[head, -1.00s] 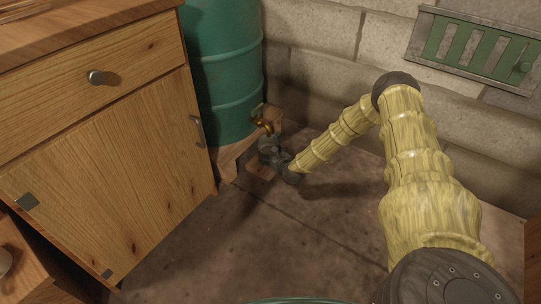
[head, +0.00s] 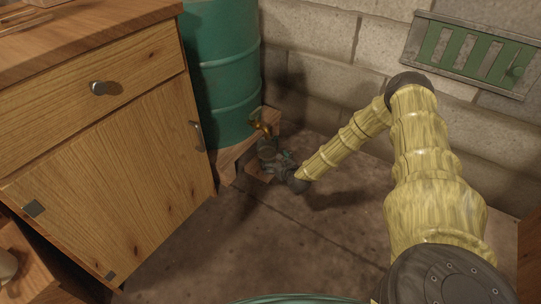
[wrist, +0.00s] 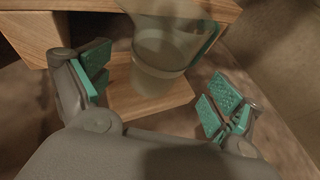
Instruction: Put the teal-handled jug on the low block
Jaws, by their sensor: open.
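The jug (wrist: 160,48) is a pale see-through vessel with a teal handle (wrist: 204,44), upright in the wrist view. Its base appears to rest on the low wooden block (wrist: 152,105). My gripper (wrist: 158,82) is open, its teal-padded fingers apart on the left and right of the jug's near side, with gaps to it. In the head view my gripper (head: 277,161) is low by the barrel's stand and largely hides the jug. An edge of the block (head: 258,174) shows below it.
A teal barrel (head: 222,75) with a brass tap (head: 260,124) stands on a wooden stand (head: 238,160) beside my gripper. A wooden cabinet (head: 110,185) is at left. A block wall with a green vent (head: 470,55) is behind. The floor (head: 250,240) in front is clear.

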